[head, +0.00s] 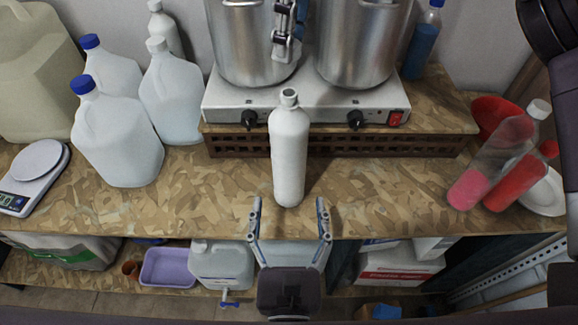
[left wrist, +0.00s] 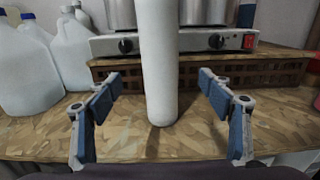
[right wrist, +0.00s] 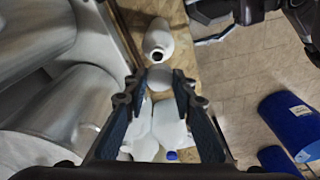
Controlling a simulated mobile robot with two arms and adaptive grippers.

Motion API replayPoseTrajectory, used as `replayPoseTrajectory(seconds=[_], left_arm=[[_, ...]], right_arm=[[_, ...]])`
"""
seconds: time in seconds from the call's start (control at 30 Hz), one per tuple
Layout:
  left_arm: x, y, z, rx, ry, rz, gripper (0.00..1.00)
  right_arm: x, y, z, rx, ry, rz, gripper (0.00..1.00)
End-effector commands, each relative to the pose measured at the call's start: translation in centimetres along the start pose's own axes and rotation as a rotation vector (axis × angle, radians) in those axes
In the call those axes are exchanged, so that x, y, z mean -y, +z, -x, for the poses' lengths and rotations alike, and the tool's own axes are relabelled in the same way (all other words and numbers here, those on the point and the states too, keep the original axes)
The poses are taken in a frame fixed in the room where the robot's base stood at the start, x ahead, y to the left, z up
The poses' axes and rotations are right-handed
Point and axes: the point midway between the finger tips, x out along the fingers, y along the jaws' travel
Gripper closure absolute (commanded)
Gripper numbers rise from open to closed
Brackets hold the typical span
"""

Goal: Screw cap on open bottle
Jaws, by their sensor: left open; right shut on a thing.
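The open white bottle (head: 289,155) stands upright near the front edge of the wooden counter, its bare mouth facing up. It fills the middle of the left wrist view (left wrist: 158,60), and its dark opening shows in the right wrist view (right wrist: 158,44). My left gripper (head: 289,204) is open in front of the bottle, one finger to each side of it, not touching. My right gripper (head: 284,38) is above the bottle in the picture, in front of the pots. It is shut on a pale round cap (right wrist: 159,76), apart from the bottle.
Two steel pots (head: 245,55) stand on a hot plate (head: 300,112) behind the bottle. White jugs (head: 118,140) stand at left beside a scale (head: 35,170). Red-filled bottles (head: 515,182) are at right. The counter is bare on both sides of the bottle.

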Motion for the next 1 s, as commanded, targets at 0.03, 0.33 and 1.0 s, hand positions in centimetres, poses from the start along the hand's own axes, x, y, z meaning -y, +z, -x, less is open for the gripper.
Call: replayPoseTrajectory(seconds=[0.03, 0.33, 1.0], left_arm=[[0.0, 0.1, -0.6, 0.003, 0.002, 0.001, 0.27], [-0.1, 0.2, -6.1, 0.005, 0.003, 0.001, 0.27], [0.0, 0.1, -11.4, 0.001, 0.000, 0.000, 0.27]], right_arm=[[0.0, 0.0, -0.1, 0.000, 0.000, -0.001, 0.83], [0.0, 0.0, 0.0, 0.000, 0.000, -0.001, 0.83], [0.0, 0.0, 0.0, 0.000, 0.000, -0.001, 0.83]])
